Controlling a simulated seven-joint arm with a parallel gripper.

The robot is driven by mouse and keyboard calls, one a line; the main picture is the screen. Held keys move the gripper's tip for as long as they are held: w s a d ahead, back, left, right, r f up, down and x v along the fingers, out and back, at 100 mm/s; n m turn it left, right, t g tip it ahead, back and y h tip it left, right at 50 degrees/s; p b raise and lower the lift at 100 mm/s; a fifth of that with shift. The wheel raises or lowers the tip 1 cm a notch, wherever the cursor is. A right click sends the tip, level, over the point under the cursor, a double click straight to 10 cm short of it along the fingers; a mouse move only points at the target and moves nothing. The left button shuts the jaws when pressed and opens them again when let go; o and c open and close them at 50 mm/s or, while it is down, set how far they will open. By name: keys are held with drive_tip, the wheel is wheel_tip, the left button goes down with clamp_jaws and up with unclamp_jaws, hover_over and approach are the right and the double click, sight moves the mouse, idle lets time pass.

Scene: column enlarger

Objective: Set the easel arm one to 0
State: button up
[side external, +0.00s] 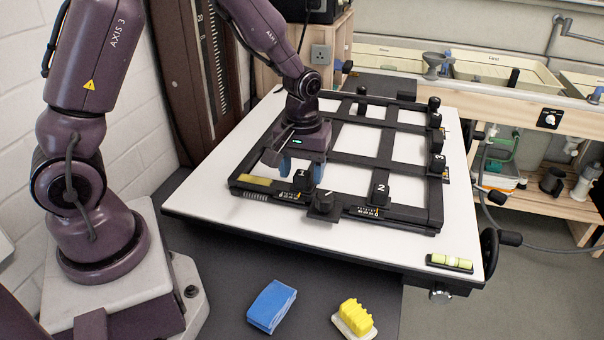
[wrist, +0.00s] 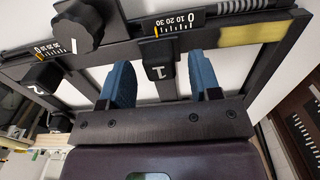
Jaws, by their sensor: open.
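The easel is a black frame (side external: 335,160) of crossing bars on a white board. Easel arm one is the black tab marked 1 (wrist: 158,62) on the front rail; in the side view it (side external: 303,180) is partly hidden by my gripper (side external: 300,173). My gripper is open, its two blue fingers (wrist: 162,66) on either side of tab 1, with visible gaps. A scale (wrist: 178,20) numbered 0 to 30 lies by the tab, with a small yellow mark near the tab; its exact reading cannot be told.
A round black knob (wrist: 78,25) stands on the rail beside tab 1. A second tab marked 2 (side external: 380,193) sits further right with its own scale. A yellow strip (side external: 255,181) is on the frame corner. A blue block (side external: 271,305) and yellow brush-like piece (side external: 355,315) lie in front.

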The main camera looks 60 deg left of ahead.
sight(286, 186)
drive_tip(key=shift+f, duration=0.75)
clamp_jaws()
drive_tip(key=shift+s+a, duration=1.25)
unclamp_jaws()
drive_tip(key=shift+r, duration=0.1)
wheel_tip(286, 186, up, 13)
